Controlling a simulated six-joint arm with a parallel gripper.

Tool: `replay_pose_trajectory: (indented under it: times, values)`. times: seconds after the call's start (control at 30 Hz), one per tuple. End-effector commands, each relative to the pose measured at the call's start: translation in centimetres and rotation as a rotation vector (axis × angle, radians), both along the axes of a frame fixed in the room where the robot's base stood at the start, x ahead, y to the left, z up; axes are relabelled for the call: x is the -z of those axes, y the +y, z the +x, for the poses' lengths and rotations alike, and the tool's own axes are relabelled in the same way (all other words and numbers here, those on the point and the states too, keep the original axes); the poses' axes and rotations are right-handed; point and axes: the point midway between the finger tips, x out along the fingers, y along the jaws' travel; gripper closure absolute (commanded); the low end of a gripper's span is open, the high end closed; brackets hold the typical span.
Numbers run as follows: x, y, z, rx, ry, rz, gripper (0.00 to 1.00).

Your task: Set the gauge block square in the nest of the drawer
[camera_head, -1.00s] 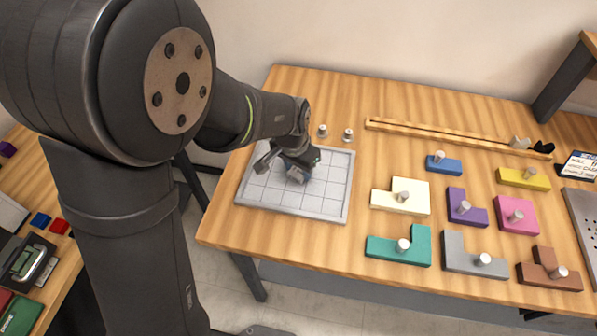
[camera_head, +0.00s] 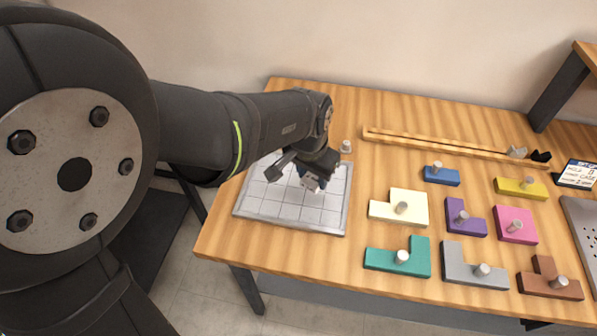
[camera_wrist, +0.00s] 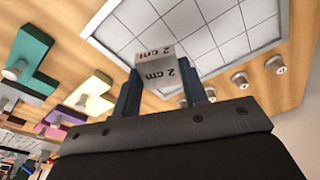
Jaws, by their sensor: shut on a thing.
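The gauge block is a small light metal cube marked "2 cm" (camera_wrist: 154,60); it also shows in the head view (camera_head: 309,183) over the white gridded tray. My gripper (camera_wrist: 162,88) is shut on it, one dark finger at each side, with its marked faces clear of the fingers. In the head view my gripper (camera_head: 312,172) hangs over the right part of the tray; the exact gap beneath the block cannot be told. The drawer and its nest are not seen.
The white gridded tray (camera_head: 290,218) lies at the table's left end. Several coloured pieces with knobs, such as the cream one (camera_head: 414,210) and teal one (camera_head: 418,262), stand to its right. A wooden rail (camera_head: 455,147) lies behind them. My arm covers the left side.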

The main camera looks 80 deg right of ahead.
Motion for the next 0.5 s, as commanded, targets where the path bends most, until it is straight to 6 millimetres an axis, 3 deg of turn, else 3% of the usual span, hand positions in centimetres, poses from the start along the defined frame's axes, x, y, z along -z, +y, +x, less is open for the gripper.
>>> replay_pose_trajectory:
  times: [0.23,0.5]
  values:
    - [-2.7,2.7,-3.7,0.004,0.0,-0.002,0.89]
    - [-3.6,3.6,-4.9,0.0,0.0,0.0,0.89]
